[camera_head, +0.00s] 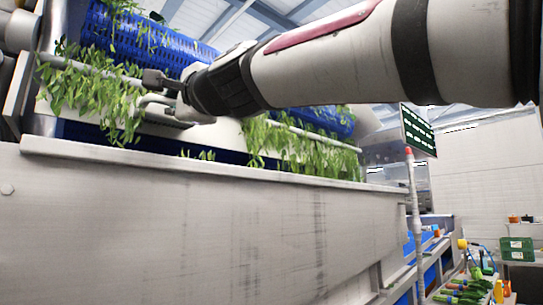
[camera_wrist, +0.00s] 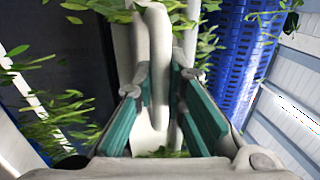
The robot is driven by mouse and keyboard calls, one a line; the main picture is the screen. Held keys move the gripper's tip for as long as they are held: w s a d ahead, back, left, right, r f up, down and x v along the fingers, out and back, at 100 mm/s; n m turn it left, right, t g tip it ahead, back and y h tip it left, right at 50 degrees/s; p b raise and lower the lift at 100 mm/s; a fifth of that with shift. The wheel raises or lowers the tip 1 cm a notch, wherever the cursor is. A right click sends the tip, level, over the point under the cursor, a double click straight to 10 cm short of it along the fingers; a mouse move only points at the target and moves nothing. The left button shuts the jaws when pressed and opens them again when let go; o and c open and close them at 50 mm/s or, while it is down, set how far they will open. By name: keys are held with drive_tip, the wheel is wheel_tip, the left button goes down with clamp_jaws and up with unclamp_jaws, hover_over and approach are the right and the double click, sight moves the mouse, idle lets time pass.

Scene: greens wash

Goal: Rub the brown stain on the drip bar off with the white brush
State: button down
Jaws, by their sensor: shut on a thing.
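The drip bar (camera_head: 88,65) is a pale rail with green leaves hanging from it, in front of a blue drum in the head view. My gripper (camera_head: 160,88) is at this bar, reaching in from the right. In the wrist view my gripper (camera_wrist: 163,110) has its teal-padded fingers shut on a white, rod-like thing (camera_wrist: 158,65), which looks like the white brush. Its bristles cannot be made out. Pale bar-like parts run close behind it, and I cannot tell whether the brush touches the drip bar. I see no brown stain; leaves and my arm cover part of the bar.
The blue perforated drum (camera_head: 150,42) lies just behind the bar. A large grey tank wall (camera_head: 200,220) stands below, with leaves over its rim. A post with a dark sign (camera_head: 418,130) stands right. Colourful items and a green crate (camera_head: 517,248) are at far right.

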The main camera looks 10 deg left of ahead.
drive_tip(key=shift+s+d+r+b, duration=0.1)
drive_tip(key=shift+s+d+b, duration=0.3)
drive_tip(key=shift+s+d, duration=0.65)
drive_tip(key=shift+s+d+b, duration=0.35)
drive_tip(key=shift+s+d, duration=0.45)
drive_tip(key=shift+d, duration=0.35)
drive_tip(key=shift+d, duration=0.1)
drive_tip(key=shift+r+b+v, duration=0.15)
drive_tip(key=shift+b+v, duration=0.05)
drive_tip(key=shift+v, duration=0.5)
drive_tip(key=shift+r+b+v, duration=0.15)
drive_tip(key=shift+v, duration=0.55)
